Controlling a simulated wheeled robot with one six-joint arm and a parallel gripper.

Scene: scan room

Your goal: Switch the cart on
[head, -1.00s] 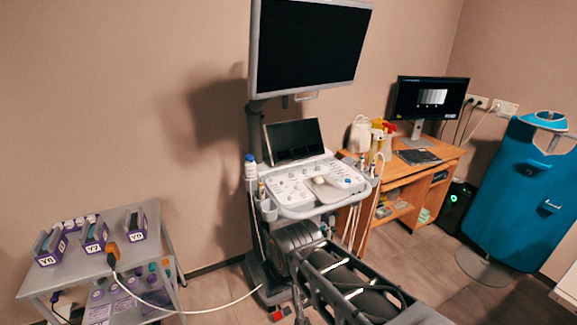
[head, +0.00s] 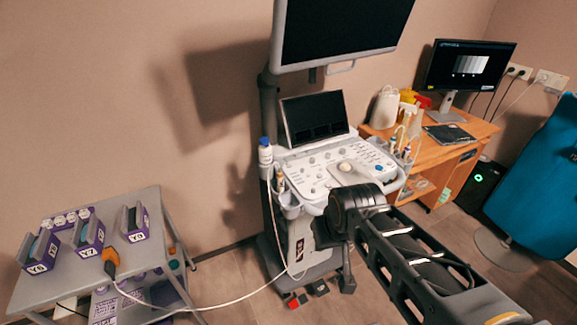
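The ultrasound cart (head: 301,240) stands against the wall in the middle of the head view. Its large upper monitor (head: 345,30) and its smaller tilted screen (head: 314,118) are both dark. The pale control panel (head: 325,172) carries several knobs and keys, a round ball and a small blue control (head: 379,168) near its right side. My dark arm reaches in from the lower right, and its rounded joint covers the panel's front right part. My gripper cannot be made out.
A grey trolley (head: 155,196) with several purple holders stands at left. A wooden desk (head: 466,152) at right bears a lit monitor (head: 467,68) and a keyboard. Floor shows between trolley and cart.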

